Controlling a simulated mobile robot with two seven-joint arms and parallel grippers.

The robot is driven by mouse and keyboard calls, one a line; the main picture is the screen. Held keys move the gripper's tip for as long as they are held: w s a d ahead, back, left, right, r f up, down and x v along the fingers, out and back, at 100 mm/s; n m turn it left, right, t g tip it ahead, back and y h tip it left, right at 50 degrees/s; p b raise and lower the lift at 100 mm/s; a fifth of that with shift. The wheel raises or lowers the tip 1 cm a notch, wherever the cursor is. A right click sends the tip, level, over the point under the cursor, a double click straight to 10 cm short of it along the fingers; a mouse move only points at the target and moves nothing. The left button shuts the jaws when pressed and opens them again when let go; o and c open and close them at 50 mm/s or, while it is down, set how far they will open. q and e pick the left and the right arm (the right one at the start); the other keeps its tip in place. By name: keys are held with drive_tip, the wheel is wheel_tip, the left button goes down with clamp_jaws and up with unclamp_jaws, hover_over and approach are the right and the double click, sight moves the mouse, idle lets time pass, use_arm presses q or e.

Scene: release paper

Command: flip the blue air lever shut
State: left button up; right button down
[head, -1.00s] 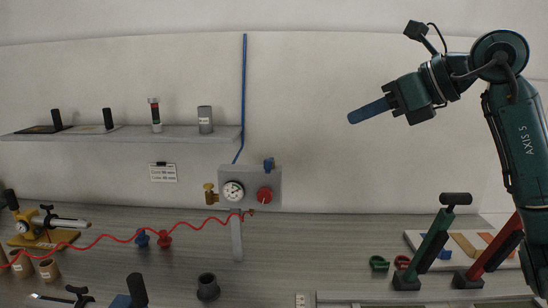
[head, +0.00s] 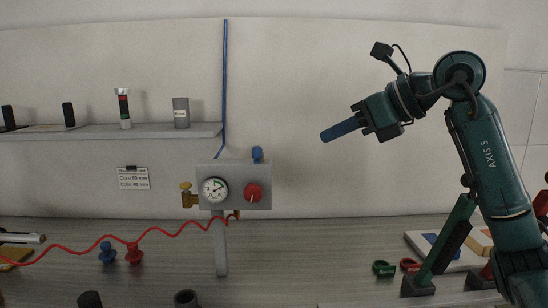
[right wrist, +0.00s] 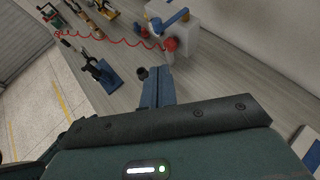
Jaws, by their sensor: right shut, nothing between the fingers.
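In the right wrist view, a blue bar that looks like the lever (right wrist: 172,20) lies across the pale box. My right gripper (head: 326,136) is shut and empty, its blue fingers together and pointing left and slightly down. It hangs in the air to the right of the lever and a little higher in the picture, apart from it. My left gripper is not in view.
The box carries a dial gauge (head: 214,190), a red knob (head: 253,193) and a brass fitting (head: 187,195). A blue pipe (head: 225,80) runs up the wall beside it. A shelf (head: 150,133) is at left. A red hose (head: 160,231) crosses the bench. The wall between gripper and box is clear.

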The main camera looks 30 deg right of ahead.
drive_tip(key=p, duration=0.1)
approach(261, 155)
wheel_tip(261, 155, down, 3)
drive_tip(key=w+a, duration=0.1)
drive_tip(key=w, duration=0.1)
drive_tip(key=w+a+p, duration=0.1)
drive_tip(key=shift+w+a+f+p, duration=0.1)
drive_tip(key=shift+w+p, duration=0.2)
drive_tip(key=shift+w, duration=0.1)
drive_tip(key=shift+w+a, duration=0.15)
drive_tip(key=shift+w, duration=0.1)
drive_tip(key=shift+w+a+f, duration=0.1)
drive_tip(key=shift+w+f, duration=0.05)
drive_tip(key=shift+w, duration=0.05)
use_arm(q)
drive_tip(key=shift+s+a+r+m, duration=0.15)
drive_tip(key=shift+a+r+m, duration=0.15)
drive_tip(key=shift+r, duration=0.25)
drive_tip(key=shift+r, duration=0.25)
